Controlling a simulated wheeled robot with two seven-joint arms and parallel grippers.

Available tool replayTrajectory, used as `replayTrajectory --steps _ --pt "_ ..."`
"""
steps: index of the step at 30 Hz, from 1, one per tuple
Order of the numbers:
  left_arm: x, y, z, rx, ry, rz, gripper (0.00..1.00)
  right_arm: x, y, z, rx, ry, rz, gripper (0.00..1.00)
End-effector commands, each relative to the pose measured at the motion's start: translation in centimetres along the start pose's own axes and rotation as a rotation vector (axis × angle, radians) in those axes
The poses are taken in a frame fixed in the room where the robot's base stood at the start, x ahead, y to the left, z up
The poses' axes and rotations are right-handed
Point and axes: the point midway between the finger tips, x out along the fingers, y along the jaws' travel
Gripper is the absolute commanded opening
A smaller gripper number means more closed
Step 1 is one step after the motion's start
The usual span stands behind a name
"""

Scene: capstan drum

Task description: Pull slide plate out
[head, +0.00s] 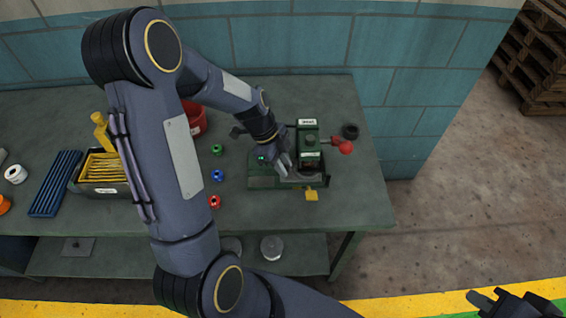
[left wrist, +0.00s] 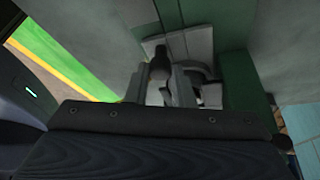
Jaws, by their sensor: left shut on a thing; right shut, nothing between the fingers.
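A green machine (head: 264,182) with an upright green block (head: 309,150) stands near the right end of the bench. My left gripper (head: 284,168) is over its middle, just left of the block, pointing down. It is shut on a small part that it mostly hides in the head view. In the left wrist view, a dark rounded knob (left wrist: 160,66) shows at the grey fingers, above a pale grey plate. I cannot tell for sure which piece is the slide plate. A yellow tab (head: 311,194) sticks out at the machine's front. My right gripper (head: 492,298) is shut and empty, low at the right, away from the bench.
A red ball-ended lever (head: 345,147) and a black ring (head: 350,131) are right of the block. Green, blue and red spools (head: 217,175) stand left of the machine. The bench front right is clear.

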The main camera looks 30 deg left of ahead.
Motion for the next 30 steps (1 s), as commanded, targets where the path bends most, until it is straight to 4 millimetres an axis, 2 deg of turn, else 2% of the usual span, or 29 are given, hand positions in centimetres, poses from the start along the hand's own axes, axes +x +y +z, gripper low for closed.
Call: replayTrajectory --steps 8,11,18,21,30 --pt "-0.1 0.0 0.3 -0.001 0.0 -0.002 0.0 0.2 0.1 0.1 0.0 0.0 0.0 0.0" --pt "-0.3 0.5 1.7 -0.006 0.0 -0.006 0.0 1.0 0.5 0.5 0.0 0.0 0.0 0.0" --pt "-2.3 2.6 6.6 -0.006 -0.002 -0.009 0.0 3.2 1.5 1.6 0.0 0.0 0.0 0.0" --pt "-3.0 3.2 7.7 -0.004 -0.002 -0.007 0.0 3.5 1.6 1.8 0.0 0.0 0.0 0.0" --pt "-3.5 3.6 8.2 0.0 -0.004 -0.003 0.0 3.5 1.6 1.8 0.0 0.0 0.0 0.0"
